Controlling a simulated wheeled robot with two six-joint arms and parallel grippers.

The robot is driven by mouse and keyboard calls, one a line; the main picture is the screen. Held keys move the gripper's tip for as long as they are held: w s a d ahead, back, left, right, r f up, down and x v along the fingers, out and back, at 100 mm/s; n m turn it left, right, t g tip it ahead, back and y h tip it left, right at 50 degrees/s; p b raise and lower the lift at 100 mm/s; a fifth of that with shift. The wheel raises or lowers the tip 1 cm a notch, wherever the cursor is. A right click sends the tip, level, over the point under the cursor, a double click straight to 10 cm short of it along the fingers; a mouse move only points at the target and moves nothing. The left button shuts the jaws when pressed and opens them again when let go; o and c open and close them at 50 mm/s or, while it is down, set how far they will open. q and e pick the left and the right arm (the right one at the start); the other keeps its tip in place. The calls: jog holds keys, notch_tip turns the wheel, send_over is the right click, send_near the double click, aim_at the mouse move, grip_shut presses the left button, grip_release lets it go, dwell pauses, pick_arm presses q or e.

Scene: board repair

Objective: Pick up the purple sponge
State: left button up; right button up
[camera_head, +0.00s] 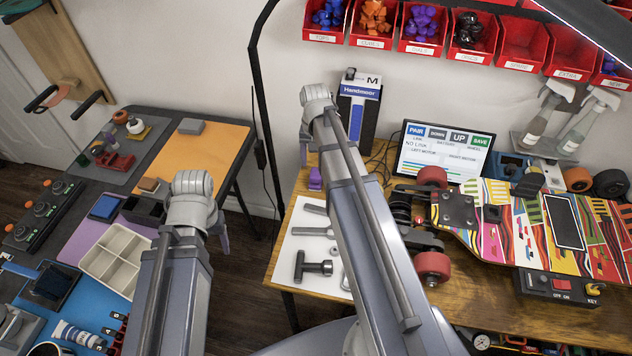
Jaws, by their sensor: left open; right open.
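A small purple object (315,179), which may be the purple sponge, stands at the back left of the right-hand wooden table, left of my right forearm. My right gripper (305,148) is open, mostly hidden behind its own wrist, and appears above the purple object in the picture; I cannot tell the distance. My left gripper (214,222) is open, largely hidden by its wrist, near the right edge of the left-hand table. I see nothing held in either gripper.
A white sheet with tools (309,252) lies left of my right arm. A gap separates the tables.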

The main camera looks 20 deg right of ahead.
aim_at(316, 172)
pick_arm(q)
jog(key=shift+f+b, duration=0.3)
jog(key=shift+f, duration=0.4)
pick_arm(e)
jog(key=shift+f, duration=0.7)
pick_arm(q)
jog(key=shift+f, duration=0.1)
pick_arm(e)
jog(key=shift+f, duration=0.1)
jog(key=f+b, duration=0.5)
jog(key=shift+s, duration=0.3)
pick_arm(q)
notch_tip(316, 172, down, 5)
jog(key=shift+r, duration=0.1)
pick_arm(e)
grip_shut()
jog(key=shift+r, duration=0.1)
notch_tip(316, 172, up, 10)
jog(key=p, duration=1)
pick_arm(q)
notch_tip(316, 172, up, 10)
